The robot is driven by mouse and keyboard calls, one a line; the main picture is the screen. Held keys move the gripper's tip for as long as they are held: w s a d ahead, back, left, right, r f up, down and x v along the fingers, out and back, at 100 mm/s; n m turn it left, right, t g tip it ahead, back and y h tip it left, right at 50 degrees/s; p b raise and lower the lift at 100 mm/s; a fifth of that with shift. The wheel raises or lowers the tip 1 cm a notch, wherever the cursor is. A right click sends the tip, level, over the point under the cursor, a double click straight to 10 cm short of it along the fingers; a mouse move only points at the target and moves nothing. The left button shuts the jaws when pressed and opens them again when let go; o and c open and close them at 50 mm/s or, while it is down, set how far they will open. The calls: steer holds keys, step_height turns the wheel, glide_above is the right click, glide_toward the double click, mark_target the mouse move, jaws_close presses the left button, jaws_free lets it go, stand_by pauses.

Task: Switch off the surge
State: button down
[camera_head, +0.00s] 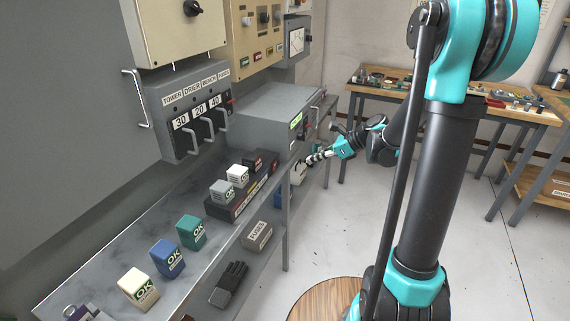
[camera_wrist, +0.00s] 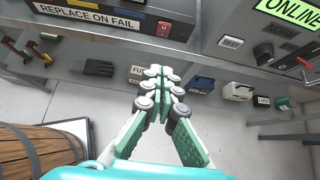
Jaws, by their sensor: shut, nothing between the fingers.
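A grey breaker panel (camera_head: 190,115) hangs on the wall at the left in the head view. Below are plates reading 30, 20 and 40, pale handles (camera_head: 220,121) and a small red part (camera_head: 229,101) at the right edge. My gripper (camera_head: 311,160) is well right of this panel, beside the bench end. In the wrist view my gripper (camera_wrist: 162,76) is shut and empty, its fingertips together. The breaker panel is outside the wrist view.
A grey unit with a green ONLINE display (camera_head: 296,120) stands on the metal bench (camera_head: 125,240). Several OK-marked blocks (camera_head: 192,231) sit along the bench, and a dark REPLACE ON FAIL holder (camera_wrist: 100,15) is on it. A wooden table (camera_head: 400,92) is behind my arm. Open floor lies in front.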

glide_toward(275, 165)
steer(key=shift+d+f+x, duration=0.1)
steer(key=shift+x, duration=1)
steer(key=shift+d+f+x, duration=0.1)
steer(key=shift+f+x, duration=0.05)
steer(key=shift+x, duration=0.95)
steer(key=shift+d+f+x, duration=0.1)
steer(key=shift+x, duration=1)
steer(key=shift+a+r, duration=0.15)
steer(key=shift+a, duration=0.3)
steer(key=shift+d, duration=0.1)
steer(key=shift+r, duration=0.1)
